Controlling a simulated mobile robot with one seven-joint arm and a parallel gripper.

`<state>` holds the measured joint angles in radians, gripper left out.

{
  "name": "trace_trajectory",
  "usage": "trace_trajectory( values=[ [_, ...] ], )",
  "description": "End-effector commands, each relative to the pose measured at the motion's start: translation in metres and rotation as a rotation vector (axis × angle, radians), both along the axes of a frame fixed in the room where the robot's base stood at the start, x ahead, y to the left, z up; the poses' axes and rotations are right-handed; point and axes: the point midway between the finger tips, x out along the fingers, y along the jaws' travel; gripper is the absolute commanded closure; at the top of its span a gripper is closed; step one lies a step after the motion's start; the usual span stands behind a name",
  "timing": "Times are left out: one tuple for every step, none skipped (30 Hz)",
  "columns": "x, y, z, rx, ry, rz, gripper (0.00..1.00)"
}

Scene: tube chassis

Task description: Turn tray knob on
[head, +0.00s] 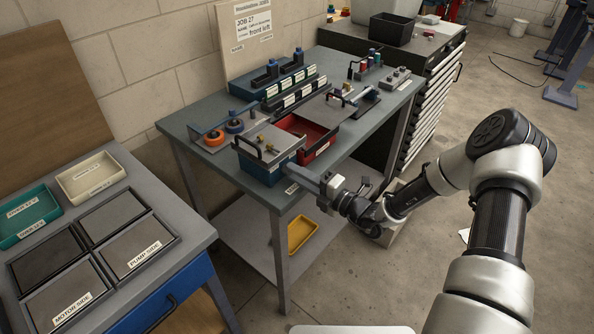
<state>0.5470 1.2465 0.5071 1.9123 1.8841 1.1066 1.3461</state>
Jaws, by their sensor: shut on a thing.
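My gripper (305,176) reaches in from the right, at the front edge of the grey table. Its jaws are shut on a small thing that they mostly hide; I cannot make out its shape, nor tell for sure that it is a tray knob. Just left of the jaws is a blue box (262,172) with a grey top (272,138) and a black handle (248,148). I cannot tell whether the jaws touch it. Small brass-coloured parts (270,149) stand on the grey top. Behind it is a red tray (303,127), partly under a grey plate.
A yellow bin (302,234) lies on the lower shelf. A second bench (190,238) with bins is at left. A drawer cabinet (432,100) stands behind. Floor at right is open.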

Motion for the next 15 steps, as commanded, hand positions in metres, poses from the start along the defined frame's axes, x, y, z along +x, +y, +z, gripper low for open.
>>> trace_trajectory(
  values=[
    [-0.001,0.0003,-0.0002,0.006,0.01,0.002,1.0],
    [-0.0011,0.0003,-0.0004,0.009,0.016,0.002,1.0],
    [-0.0011,0.0004,-0.0007,0.012,0.019,0.002,1.0],
    [-0.0012,0.0004,-0.0009,0.014,0.022,0.002,1.0],
    [-0.0012,0.0004,-0.001,0.016,0.024,0.002,1.0],
    [-0.0012,0.0004,-0.0011,0.018,0.027,0.002,1.0],
    [-0.0012,0.0005,-0.0013,0.019,0.027,0.002,1.0],
    [-0.0012,0.0005,-0.0013,0.019,0.028,0.002,1.0],
    [-0.0012,0.0005,-0.0014,0.019,0.028,0.002,1.0],
    [-0.0012,0.0005,-0.0014,0.02,0.029,0.002,1.0],
    [-0.0012,0.0005,-0.0015,0.02,0.029,0.002,1.0],
    [-0.0012,0.0005,-0.0015,0.02,0.029,0.002,1.0],
    [-0.0012,0.0005,-0.0015,0.018,0.029,0.003,1.0],
    [-0.0012,0.0005,-0.0015,0.018,0.029,0.003,1.0],
    [-0.0012,0.0005,-0.0015,0.018,0.029,0.003,1.0]
  ],
)
